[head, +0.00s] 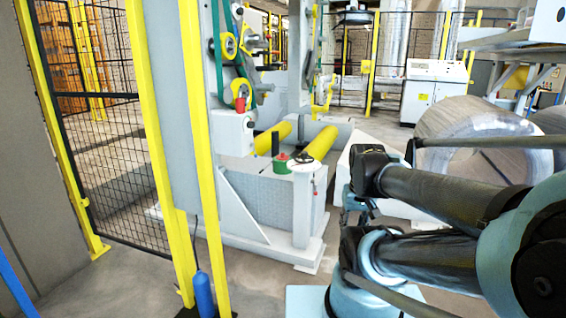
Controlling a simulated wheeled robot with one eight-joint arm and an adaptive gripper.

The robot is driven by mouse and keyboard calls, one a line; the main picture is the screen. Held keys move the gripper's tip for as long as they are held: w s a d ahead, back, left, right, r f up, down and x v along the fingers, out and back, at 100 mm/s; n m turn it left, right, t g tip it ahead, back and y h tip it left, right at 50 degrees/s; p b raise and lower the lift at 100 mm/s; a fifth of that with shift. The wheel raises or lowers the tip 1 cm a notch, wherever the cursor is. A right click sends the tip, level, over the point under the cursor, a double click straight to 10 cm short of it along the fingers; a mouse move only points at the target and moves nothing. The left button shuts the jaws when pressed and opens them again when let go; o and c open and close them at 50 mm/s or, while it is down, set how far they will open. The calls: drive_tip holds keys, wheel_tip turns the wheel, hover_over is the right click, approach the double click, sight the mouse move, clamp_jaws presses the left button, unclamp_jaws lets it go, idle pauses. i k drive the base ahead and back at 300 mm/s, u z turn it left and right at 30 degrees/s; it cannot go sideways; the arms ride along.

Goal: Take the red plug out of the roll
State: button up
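A large grey metal coil (436,120) lies on its side at the right, its round opening facing me; no red plug shows in it, and my arm covers its lower part. A small red piece (283,157) sits on a green part on top of the grey machine base in the middle. Another red part (240,104) is on the machine's upright. I cannot tell if either is the plug. My arm fills the lower right. A small dark part at its far bend (350,203) may be my gripper; its fingers cannot be made out.
Yellow posts (205,150) and a black mesh fence (110,150) stand at the left, with a blue bottle (203,294) at their foot. Yellow rollers (321,141) lie in the machine. A white control cabinet (432,90) stands behind. Some bare floor shows at front left.

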sight(282, 157)
drive_tip(key=u, duration=0.1)
drive_tip(key=i, duration=2.1)
drive_tip(key=u, duration=0.35)
